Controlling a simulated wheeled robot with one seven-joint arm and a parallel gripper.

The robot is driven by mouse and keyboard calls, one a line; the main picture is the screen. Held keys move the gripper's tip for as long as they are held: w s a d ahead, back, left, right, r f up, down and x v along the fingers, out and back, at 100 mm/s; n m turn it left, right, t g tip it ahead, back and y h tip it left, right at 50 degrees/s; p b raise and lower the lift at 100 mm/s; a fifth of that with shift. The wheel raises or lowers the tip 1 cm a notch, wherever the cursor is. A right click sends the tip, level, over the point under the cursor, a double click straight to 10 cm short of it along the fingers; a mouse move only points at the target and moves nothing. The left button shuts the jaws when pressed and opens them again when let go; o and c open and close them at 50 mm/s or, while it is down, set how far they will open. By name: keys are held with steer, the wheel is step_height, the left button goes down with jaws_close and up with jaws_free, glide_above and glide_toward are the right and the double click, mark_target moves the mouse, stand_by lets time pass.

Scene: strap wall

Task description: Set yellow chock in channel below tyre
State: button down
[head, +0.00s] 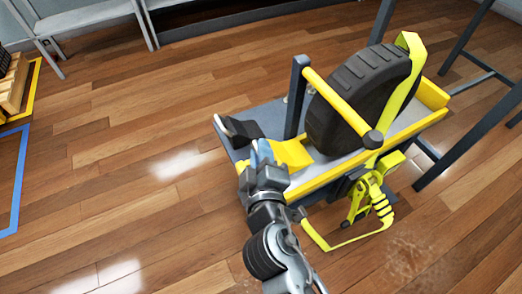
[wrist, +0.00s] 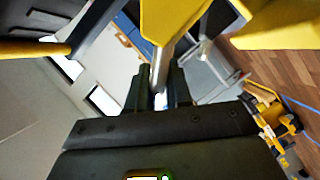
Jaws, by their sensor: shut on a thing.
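The yellow chock (head: 292,152) is a curved wedge on the near left side of the black tyre (head: 362,97), over the grey channel bed (head: 268,113). It also shows as a large yellow shape at the top of the wrist view (wrist: 172,20). My gripper (head: 262,158) is at the chock's left end. In the wrist view the fingers (wrist: 160,88) are shut around a pale grey stem under the chock's yellow part. Whether the chock touches the bed or the tyre I cannot tell; its underside is hidden.
A yellow bar (head: 338,102) from a dark post (head: 297,95) crosses in front of the tyre. A yellow strap (head: 405,78) runs over the tyre, with a yellow ratchet (head: 372,195) hanging at the near side. Dark frame legs stand at right.

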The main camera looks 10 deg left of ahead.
steer(key=shift+w+d+f+b, duration=0.35)
steer(key=shift+d+f+b, duration=0.15)
steer(key=shift+f, duration=0.45)
steer(key=shift+w+d+f+b, duration=0.3)
steer(key=shift+d+f+b, duration=0.15)
steer(key=shift+f, duration=0.55)
steer(key=shift+w+d+f+b, duration=0.35)
steer(key=shift+d+f+b, duration=0.15)
steer(key=shift+f, duration=0.45)
steer(key=shift+w+d+f, duration=0.25)
steer(key=shift+w+d, duration=0.15)
steer(key=shift+d, duration=0.2)
steer(key=c, duration=1)
jaws_free()
steer(key=shift+o, duration=0.2)
steer(key=shift+f, duration=0.1)
steer(key=p+v, duration=0.1)
steer(key=v, duration=0.7)
